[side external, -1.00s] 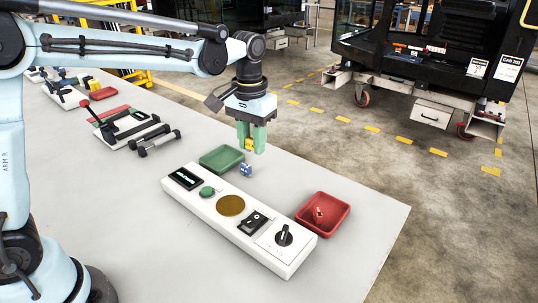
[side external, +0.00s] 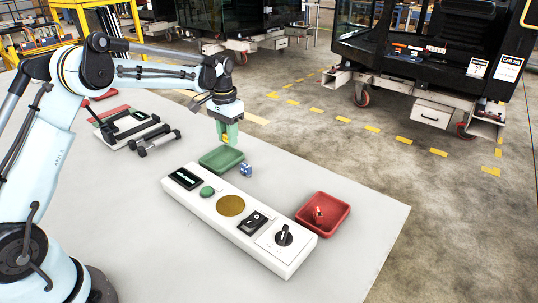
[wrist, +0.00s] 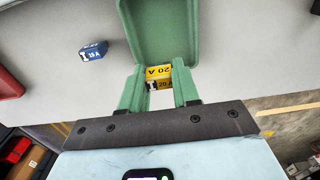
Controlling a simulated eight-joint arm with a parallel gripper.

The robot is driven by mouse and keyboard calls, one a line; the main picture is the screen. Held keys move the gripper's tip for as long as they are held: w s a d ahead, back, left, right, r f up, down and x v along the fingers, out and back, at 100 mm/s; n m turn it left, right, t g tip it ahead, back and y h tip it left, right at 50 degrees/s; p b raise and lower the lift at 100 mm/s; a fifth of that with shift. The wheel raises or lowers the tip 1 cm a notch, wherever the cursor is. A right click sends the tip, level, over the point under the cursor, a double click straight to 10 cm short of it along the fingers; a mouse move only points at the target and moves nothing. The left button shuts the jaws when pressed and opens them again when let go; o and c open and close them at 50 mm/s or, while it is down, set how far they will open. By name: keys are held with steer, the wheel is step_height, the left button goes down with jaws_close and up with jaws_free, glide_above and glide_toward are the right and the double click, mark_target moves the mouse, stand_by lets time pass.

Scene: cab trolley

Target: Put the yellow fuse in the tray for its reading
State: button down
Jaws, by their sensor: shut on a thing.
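My gripper (side external: 228,140) is shut on the yellow fuse (side external: 227,138), above the green tray (side external: 205,163) near its back edge in the side view. In the wrist view, the yellow fuse (wrist: 158,73), marked 20 A, sits between the green fingertips of my gripper (wrist: 159,88). The green tray (wrist: 165,25) lies beyond it there and shows no fuse inside. The red tray (side external: 340,220) stands farther right, with a red fuse (side external: 318,212) in it. I cannot tell the exact height of the yellow fuse above the green tray.
A blue fuse (side external: 247,170) lies on the bench just right of the green tray.

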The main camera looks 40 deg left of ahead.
mark_target(229, 156)
steer(key=shift+w+a+f, duration=0.1)
steer(key=shift+a+f, duration=0.3)
steer(key=shift+f, duration=1.85)
steer(key=shift+f, duration=0.1)
steer(key=c, duration=0.8)
jaws_free()
